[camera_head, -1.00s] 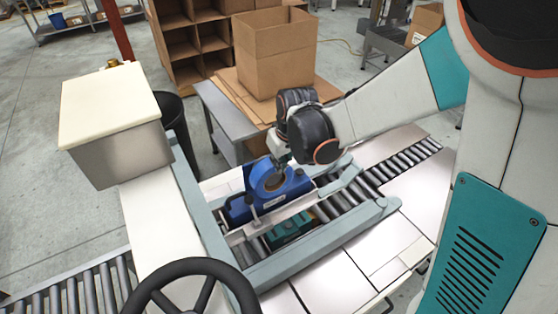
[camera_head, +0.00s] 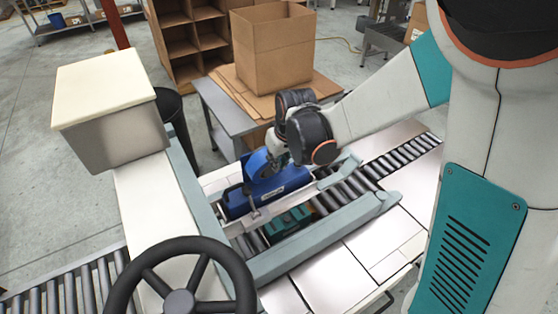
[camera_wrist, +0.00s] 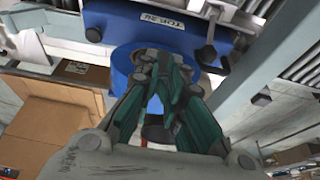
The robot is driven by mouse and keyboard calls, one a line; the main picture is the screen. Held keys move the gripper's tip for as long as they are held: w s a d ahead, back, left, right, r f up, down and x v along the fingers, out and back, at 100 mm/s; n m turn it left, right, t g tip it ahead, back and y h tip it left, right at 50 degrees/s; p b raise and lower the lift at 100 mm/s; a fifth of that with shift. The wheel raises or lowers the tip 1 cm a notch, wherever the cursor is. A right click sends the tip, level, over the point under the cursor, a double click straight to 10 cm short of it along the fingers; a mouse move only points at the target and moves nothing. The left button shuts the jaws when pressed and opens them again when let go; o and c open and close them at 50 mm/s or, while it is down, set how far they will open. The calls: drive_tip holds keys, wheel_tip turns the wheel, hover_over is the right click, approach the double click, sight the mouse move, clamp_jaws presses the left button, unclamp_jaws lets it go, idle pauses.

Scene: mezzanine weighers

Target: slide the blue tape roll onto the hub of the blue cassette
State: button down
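The blue tape roll (camera_head: 257,166) is at the cassette's back left side in the head view, partly covered by my gripper (camera_head: 276,160). In the wrist view the roll (camera_wrist: 122,62) shows behind my gripper's fingers (camera_wrist: 163,68), which look closed on its rim. The roll overlaps the cassette's near edge there. The hub is hidden, and I cannot tell whether roll and cassette touch.
A teal item (camera_head: 288,222) lies on the rollers in front of the cassette. A grey side table (camera_head: 222,120) with an open cardboard box (camera_head: 272,45) stands behind. A black handwheel (camera_head: 180,300) and a cream-topped box (camera_head: 105,90) are at the left.

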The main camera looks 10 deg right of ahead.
drive_tip(key=w, duration=0.1)
drive_tip(key=w+a+f, duration=0.1)
drive_tip(key=w, duration=0.1)
drive_tip(key=shift+a+f, duration=0.15)
drive_tip(key=shift+f, duration=0.15)
drive_tip(key=s+r, duration=0.1)
drive_tip(key=s+d+r+p, duration=0.1)
drive_tip(key=s+r, duration=0.1)
drive_tip(key=shift+s+d+p, duration=0.25)
drive_tip(key=shift+d+p, duration=0.05)
idle(0.4)
drive_tip(key=shift+s, duration=0.1)
